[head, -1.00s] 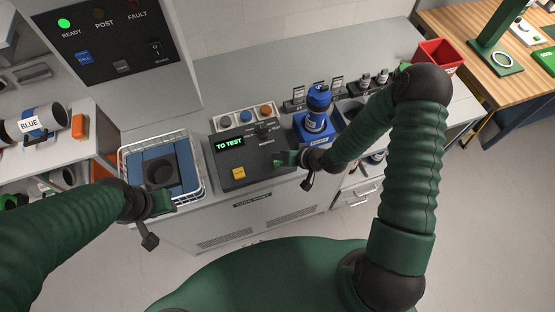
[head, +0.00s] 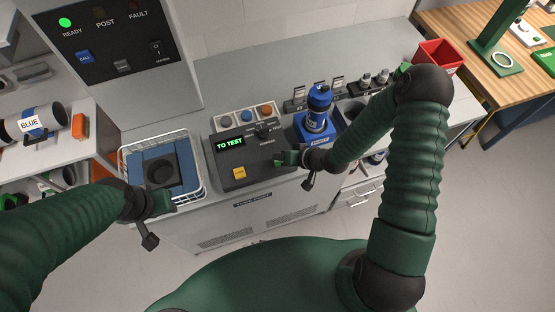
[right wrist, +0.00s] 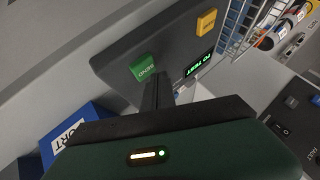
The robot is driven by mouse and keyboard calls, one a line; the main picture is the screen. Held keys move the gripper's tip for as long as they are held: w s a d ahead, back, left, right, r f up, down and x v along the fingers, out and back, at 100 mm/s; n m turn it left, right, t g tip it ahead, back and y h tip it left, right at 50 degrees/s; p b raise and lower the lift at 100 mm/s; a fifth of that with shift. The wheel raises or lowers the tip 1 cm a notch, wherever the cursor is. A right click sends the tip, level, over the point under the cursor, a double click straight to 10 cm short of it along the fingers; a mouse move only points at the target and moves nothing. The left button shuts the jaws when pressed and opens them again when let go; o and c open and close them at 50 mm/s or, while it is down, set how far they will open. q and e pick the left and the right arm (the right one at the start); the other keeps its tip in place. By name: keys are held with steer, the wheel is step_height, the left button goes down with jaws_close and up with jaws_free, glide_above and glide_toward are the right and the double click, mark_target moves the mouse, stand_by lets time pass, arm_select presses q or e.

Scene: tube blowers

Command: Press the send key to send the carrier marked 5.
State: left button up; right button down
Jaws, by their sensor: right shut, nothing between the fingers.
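The green send key (right wrist: 143,68) is on the dark control panel (right wrist: 117,63) in the right wrist view. My right gripper (right wrist: 157,82) is shut and empty, its tips right beside the key; I cannot tell whether they touch it. In the head view my right gripper (head: 284,158) is over the panel's right side and covers that part. The panel's display (head: 230,143) reads TO TEST. A blue carrier (head: 319,97) stands upright in a blue port (head: 311,132); no 5 is readable on it. My left gripper (head: 162,203) is by the wire basket; its jaws are unclear.
A yellow key (head: 239,173) is on the panel's lower left. The white wire basket (head: 202,172) stands left of the panel. A red bin (head: 440,55) stands at the counter's far right.

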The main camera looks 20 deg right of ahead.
steer(key=shift+d+f, duration=0.15)
steer(key=shift+f, duration=0.2)
arm_select(q)
steer(key=shift+d+f, duration=0.1)
steer(key=shift+d, duration=0.25)
arm_select(e)
steer(key=shift+d, duration=0.2)
